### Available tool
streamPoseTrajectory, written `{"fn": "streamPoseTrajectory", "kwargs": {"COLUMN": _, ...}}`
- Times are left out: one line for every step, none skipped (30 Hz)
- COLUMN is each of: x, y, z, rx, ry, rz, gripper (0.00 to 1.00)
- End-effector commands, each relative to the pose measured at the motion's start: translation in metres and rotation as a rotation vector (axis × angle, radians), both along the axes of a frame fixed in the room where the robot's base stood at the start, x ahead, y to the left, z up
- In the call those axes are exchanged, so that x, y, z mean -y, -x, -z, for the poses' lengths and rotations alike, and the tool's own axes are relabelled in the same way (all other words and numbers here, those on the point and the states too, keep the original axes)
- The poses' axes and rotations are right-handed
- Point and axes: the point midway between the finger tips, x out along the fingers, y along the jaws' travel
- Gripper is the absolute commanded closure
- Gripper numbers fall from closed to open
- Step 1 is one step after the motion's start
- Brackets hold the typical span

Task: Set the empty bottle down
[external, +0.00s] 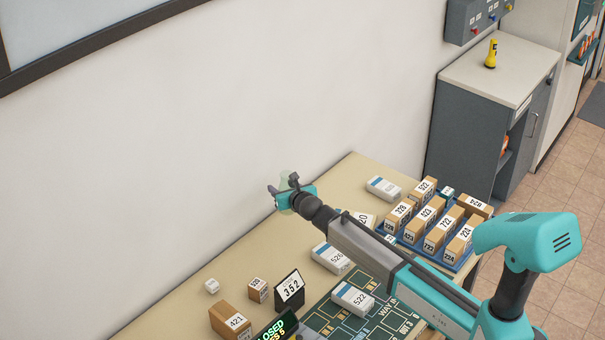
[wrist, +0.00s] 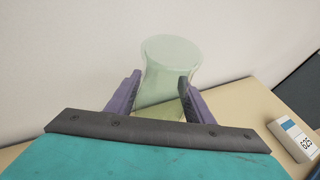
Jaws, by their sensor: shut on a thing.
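The empty bottle (wrist: 170,62) is pale green and see-through. It stands between the two fingers of my gripper (wrist: 155,92) in the wrist view and looks roughly upright. My gripper (external: 288,189) is shut on it. In the external view the bottle (external: 285,178) is faint against the white wall and mostly hidden by my gripper. My gripper is near the back edge of the tan table (external: 215,262), close to the wall. I cannot tell whether the bottle's base touches the table.
White boxes (external: 383,188) and a blue tray (external: 459,262) of numbered brown boxes are on the table's right part. The table's back left strip is clear.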

Motion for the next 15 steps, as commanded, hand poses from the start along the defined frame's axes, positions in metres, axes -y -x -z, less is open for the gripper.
{"fn": "streamPoseTrajectory", "kwargs": {"x": 0.000, "y": 0.000, "z": 0.002, "rx": 0.000, "ry": 0.001, "rz": 0.000, "gripper": 0.81}}
{"fn": "streamPoseTrajectory", "kwargs": {"x": 0.000, "y": 0.000, "z": 0.005, "rx": 0.000, "ry": 0.001, "rz": 0.000, "gripper": 0.81}}
{"fn": "streamPoseTrajectory", "kwargs": {"x": 0.000, "y": 0.000, "z": 0.009, "rx": 0.001, "ry": 0.002, "rz": -0.001, "gripper": 0.81}}
{"fn": "streamPoseTrajectory", "kwargs": {"x": 0.000, "y": 0.000, "z": 0.012, "rx": 0.001, "ry": 0.002, "rz": -0.001, "gripper": 0.81}}
{"fn": "streamPoseTrajectory", "kwargs": {"x": 0.000, "y": 0.000, "z": 0.016, "rx": 0.000, "ry": 0.002, "rz": -0.001, "gripper": 0.81}}
{"fn": "streamPoseTrajectory", "kwargs": {"x": 0.000, "y": 0.000, "z": 0.020, "rx": 0.000, "ry": 0.002, "rz": -0.001, "gripper": 0.81}}
{"fn": "streamPoseTrajectory", "kwargs": {"x": 0.000, "y": 0.000, "z": 0.025, "rx": -0.001, "ry": 0.002, "rz": -0.001, "gripper": 0.81}}
{"fn": "streamPoseTrajectory", "kwargs": {"x": 0.000, "y": 0.000, "z": 0.029, "rx": -0.001, "ry": 0.002, "rz": -0.001, "gripper": 0.81}}
{"fn": "streamPoseTrajectory", "kwargs": {"x": 0.000, "y": 0.000, "z": 0.035, "rx": 0.000, "ry": 0.002, "rz": -0.001, "gripper": 0.81}}
{"fn": "streamPoseTrajectory", "kwargs": {"x": 0.000, "y": 0.000, "z": 0.039, "rx": 0.000, "ry": 0.002, "rz": -0.002, "gripper": 0.81}}
{"fn": "streamPoseTrajectory", "kwargs": {"x": 0.000, "y": 0.000, "z": 0.042, "rx": -0.001, "ry": 0.001, "rz": -0.001, "gripper": 0.81}}
{"fn": "streamPoseTrajectory", "kwargs": {"x": 0.000, "y": 0.000, "z": 0.047, "rx": -0.001, "ry": 0.001, "rz": 0.000, "gripper": 0.81}}
{"fn": "streamPoseTrajectory", "kwargs": {"x": 0.000, "y": 0.000, "z": 0.051, "rx": 0.000, "ry": 0.002, "rz": -0.001, "gripper": 0.81}}
{"fn": "streamPoseTrajectory", "kwargs": {"x": 0.000, "y": 0.000, "z": 0.054, "rx": 0.000, "ry": 0.002, "rz": -0.001, "gripper": 0.81}}
{"fn": "streamPoseTrajectory", "kwargs": {"x": 0.000, "y": 0.000, "z": 0.056, "rx": 0.000, "ry": 0.001, "rz": 0.000, "gripper": 0.81}}
